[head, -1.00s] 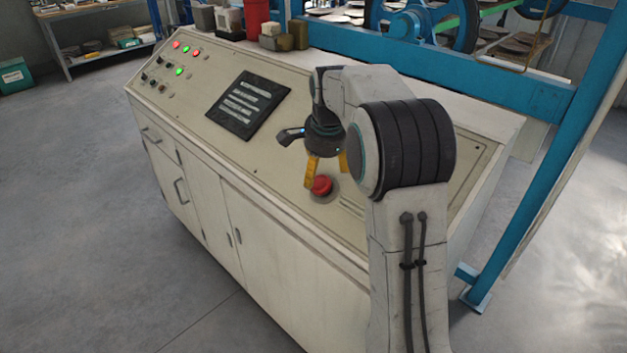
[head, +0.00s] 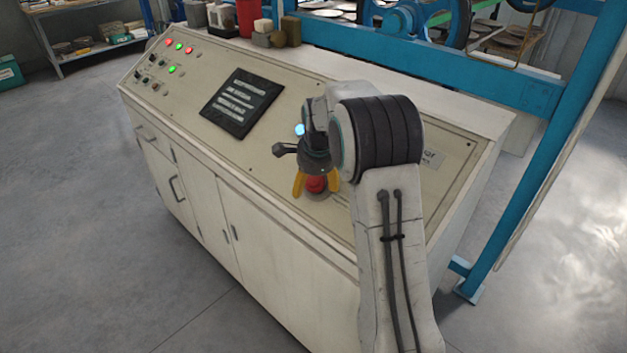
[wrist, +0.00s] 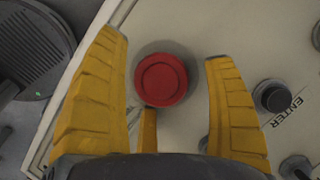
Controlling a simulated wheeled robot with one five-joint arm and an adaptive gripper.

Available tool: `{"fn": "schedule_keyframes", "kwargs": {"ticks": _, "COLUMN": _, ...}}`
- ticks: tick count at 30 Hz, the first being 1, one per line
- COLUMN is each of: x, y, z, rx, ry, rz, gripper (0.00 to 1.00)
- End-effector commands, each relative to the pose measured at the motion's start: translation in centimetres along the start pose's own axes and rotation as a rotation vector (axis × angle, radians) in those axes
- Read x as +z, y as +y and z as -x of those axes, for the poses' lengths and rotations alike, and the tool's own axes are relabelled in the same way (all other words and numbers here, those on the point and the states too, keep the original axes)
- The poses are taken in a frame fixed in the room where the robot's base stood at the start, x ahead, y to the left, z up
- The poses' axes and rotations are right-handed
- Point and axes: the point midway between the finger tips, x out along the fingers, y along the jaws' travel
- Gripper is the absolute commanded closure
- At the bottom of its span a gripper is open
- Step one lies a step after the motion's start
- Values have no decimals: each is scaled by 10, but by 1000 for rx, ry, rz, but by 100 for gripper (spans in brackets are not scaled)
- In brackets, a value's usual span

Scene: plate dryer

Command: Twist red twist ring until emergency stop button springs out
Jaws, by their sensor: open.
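The red emergency stop button with its red twist ring (head: 316,184) sits on a round grey base on the sloped console panel. In the wrist view the red button (wrist: 162,80) lies ahead of and between my yellow fingers, with its grey base (wrist: 189,57) around it. My gripper (head: 316,190) is open over the button, with yellow fingers to either side of it in the head view. In the wrist view my gripper (wrist: 168,85) holds nothing, and a gap shows between each side finger and the button. Whether any finger touches the button cannot be told.
In the wrist view, a black knob (wrist: 272,97) stands right of my fingers near the word ENTER. A blue frame (head: 440,70) rises behind.

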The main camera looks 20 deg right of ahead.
Motion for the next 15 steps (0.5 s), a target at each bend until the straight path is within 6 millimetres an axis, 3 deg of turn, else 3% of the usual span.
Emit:
{"fn": "schedule_keyframes", "kwargs": {"ticks": 13, "x": 0, "y": 0, "z": -6, "rx": -1, "ry": 0, "rz": 1, "gripper": 22}}
{"fn": "schedule_keyframes", "kwargs": {"ticks": 15, "x": 0, "y": 0, "z": -6, "rx": -1, "ry": 0, "rz": 1, "gripper": 28}}
